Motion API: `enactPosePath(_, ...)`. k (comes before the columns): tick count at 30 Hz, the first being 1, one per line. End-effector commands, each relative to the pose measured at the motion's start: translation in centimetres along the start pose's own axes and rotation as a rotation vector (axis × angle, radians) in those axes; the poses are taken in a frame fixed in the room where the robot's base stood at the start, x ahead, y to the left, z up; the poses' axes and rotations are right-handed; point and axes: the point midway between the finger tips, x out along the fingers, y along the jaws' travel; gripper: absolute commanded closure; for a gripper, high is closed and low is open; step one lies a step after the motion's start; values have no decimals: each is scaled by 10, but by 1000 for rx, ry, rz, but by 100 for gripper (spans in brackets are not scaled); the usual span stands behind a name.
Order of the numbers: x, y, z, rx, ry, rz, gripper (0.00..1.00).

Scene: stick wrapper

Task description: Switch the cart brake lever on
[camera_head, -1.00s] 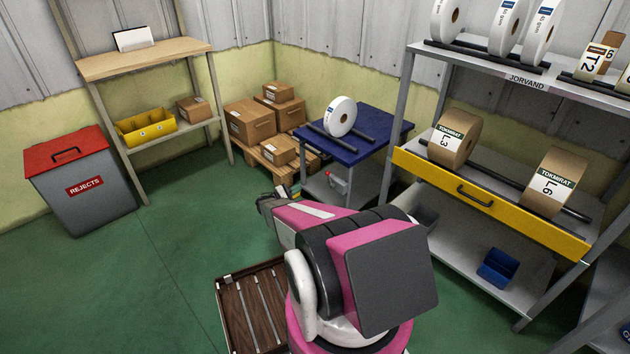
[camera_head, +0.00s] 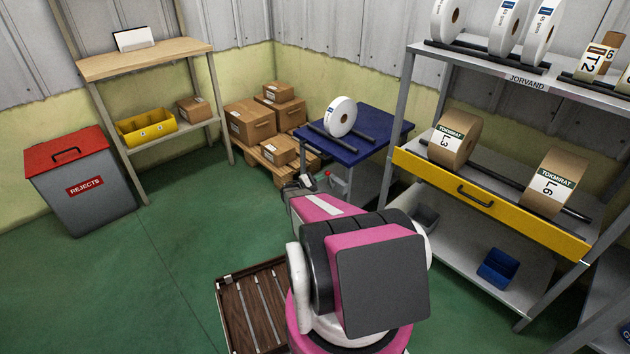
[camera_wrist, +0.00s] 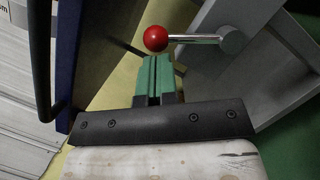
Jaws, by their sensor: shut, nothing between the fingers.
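The cart (camera_head: 372,150) has a blue top and grey legs and stands in front of the back wall. Its brake lever shows in the wrist view as a metal rod (camera_wrist: 195,38) with a red ball knob (camera_wrist: 155,38). The rod runs sideways from a round grey pivot (camera_wrist: 232,40) on a grey panel. My gripper (camera_wrist: 155,62) has green fingers, shut and empty, with their tips right by the knob. I cannot tell if they touch it. In the head view my gripper (camera_head: 311,180) is beside the cart's left side, near the small red knob (camera_head: 327,174).
A white roll (camera_head: 341,116) lies on the cart's black rails. Boxes on a pallet (camera_head: 262,157) stand behind left. A shelf with a yellow drawer (camera_head: 480,198) stands to the right. A brown slatted platform (camera_head: 255,310) is on the floor.

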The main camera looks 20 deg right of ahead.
Motion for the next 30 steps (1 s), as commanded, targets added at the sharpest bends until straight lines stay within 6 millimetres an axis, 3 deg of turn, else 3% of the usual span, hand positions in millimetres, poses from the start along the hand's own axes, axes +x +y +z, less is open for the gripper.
enactPosePath(30,3,1,8,94,-1,-30,100)
